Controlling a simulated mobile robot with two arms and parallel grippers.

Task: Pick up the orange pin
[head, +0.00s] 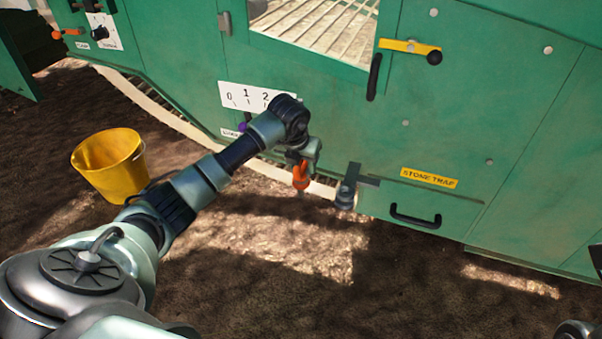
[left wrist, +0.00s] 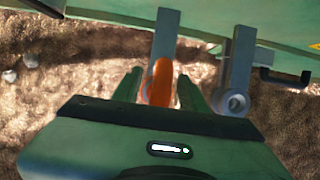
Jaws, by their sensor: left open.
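The orange pin (head: 300,177) is at the lower edge of the green machine, left of the stone trap drawer. My left gripper (head: 306,158) is right above it, pointing down. In the left wrist view the orange pin (left wrist: 162,82) lies between the two green fingers of my left gripper (left wrist: 158,92). The fingers are apart, one on each side of the pin; whether either touches it I cannot tell. The pin's lower part is hidden by the gripper body in the left wrist view.
A grey bracket with a ring (left wrist: 235,75) is just right of the pin; the bracket (head: 346,190) also shows in the head view. The stone trap drawer has a black handle (head: 415,217). A yellow bucket (head: 112,165) stands on the ground at left. Bare soil lies in front of the machine.

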